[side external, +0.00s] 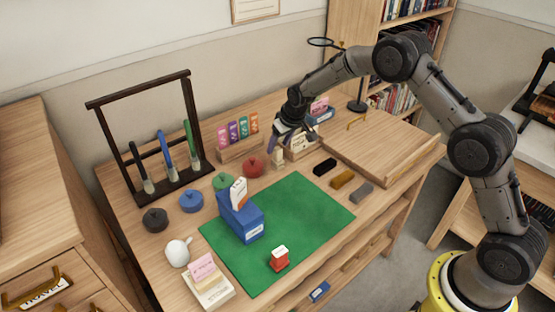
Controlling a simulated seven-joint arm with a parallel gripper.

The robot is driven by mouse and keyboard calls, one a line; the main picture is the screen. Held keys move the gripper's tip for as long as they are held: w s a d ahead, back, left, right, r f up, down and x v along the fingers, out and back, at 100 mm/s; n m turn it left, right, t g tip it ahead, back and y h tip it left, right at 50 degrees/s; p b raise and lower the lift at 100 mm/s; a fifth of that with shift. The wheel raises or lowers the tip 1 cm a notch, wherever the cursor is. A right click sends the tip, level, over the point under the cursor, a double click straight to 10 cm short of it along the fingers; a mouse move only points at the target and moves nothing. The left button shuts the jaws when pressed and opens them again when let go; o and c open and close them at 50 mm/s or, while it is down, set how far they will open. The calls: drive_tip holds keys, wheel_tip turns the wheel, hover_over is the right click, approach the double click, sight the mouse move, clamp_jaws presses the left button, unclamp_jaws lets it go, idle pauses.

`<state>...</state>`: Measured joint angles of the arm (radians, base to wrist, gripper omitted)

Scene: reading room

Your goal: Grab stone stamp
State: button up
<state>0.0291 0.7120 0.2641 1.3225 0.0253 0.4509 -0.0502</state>
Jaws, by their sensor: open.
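A small pale beige upright block (279,158), possibly the stone stamp, stands just left of a wooden box (303,151) at the back of the desk. My gripper (285,141) points down over this spot, with its open fingers close to the block and the box. I cannot tell whether a finger touches the block. Light-coloured items (300,141) show in the box, partly hidden by my gripper.
Black, ochre and grey blocks (343,180) lie to the right. The green mat (305,215) is largely clear, with a blue box (241,219) and a red-and-white block (279,259) on it.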

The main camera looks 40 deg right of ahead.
sight(278, 148)
drive_tip(key=shift+x, duration=1.55)
drive_tip(key=shift+s+d, duration=0.1)
drive_tip(key=shift+c, duration=0.2)
clamp_jaws()
drive_tip(key=shift+r, duration=0.1)
